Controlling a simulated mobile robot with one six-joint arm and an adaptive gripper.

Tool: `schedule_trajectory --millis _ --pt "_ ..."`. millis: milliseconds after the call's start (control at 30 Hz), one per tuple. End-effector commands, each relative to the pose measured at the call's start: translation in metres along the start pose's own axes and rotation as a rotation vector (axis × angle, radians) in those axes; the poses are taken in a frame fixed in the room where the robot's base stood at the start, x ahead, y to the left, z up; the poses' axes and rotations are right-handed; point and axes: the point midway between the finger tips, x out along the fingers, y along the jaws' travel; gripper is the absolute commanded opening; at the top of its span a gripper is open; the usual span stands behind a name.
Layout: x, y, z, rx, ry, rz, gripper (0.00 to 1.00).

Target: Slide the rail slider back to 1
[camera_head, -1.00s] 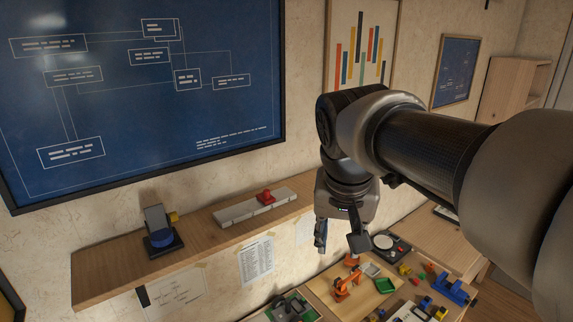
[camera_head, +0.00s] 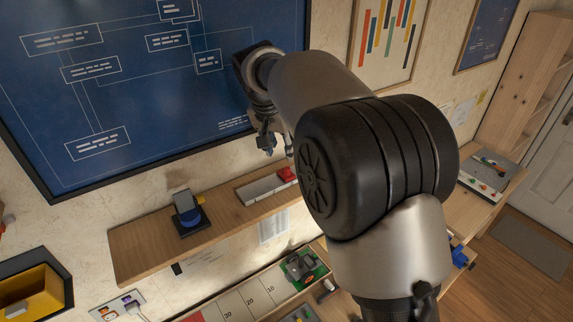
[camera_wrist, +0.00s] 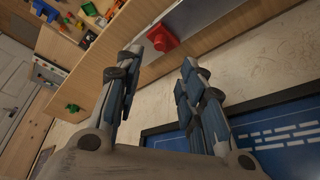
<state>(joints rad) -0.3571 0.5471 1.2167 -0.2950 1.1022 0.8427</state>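The rail slider is a red block (camera_head: 287,174) on a pale grey rail (camera_head: 262,188) along the wall shelf. In the head view the block sits toward the rail's right end, partly beside my arm, which hides what lies further right. In the wrist view the red block (camera_wrist: 163,38) and part of the rail (camera_wrist: 188,17) show beyond my fingertips. My gripper (camera_head: 278,146) is above the rail, in front of the blue board. In the wrist view my gripper (camera_wrist: 160,65) is open and empty, its fingers apart and not touching the block. No rail numbers are readable.
A wooden shelf (camera_head: 140,245) carries the rail and a blue-and-black device (camera_head: 188,212) to its left. A large framed blue board (camera_head: 110,165) hangs close behind my gripper. Below is a workbench with a numbered strip (camera_head: 250,300) and a green-based part (camera_head: 305,268).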

Motion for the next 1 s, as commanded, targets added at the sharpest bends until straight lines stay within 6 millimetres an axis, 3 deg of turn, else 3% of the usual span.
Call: schedule_trajectory --millis 300,500,900,1000 --pt "0.067 0.001 0.0 0.0 -0.001 0.001 0.36" --pt "0.093 0.001 -0.001 0.0 0.0 0.0 0.36" --pt "0.102 0.0 -0.001 0.0 0.001 -0.001 0.36" --pt "0.102 0.0 -0.001 0.0 0.001 -0.001 0.31"
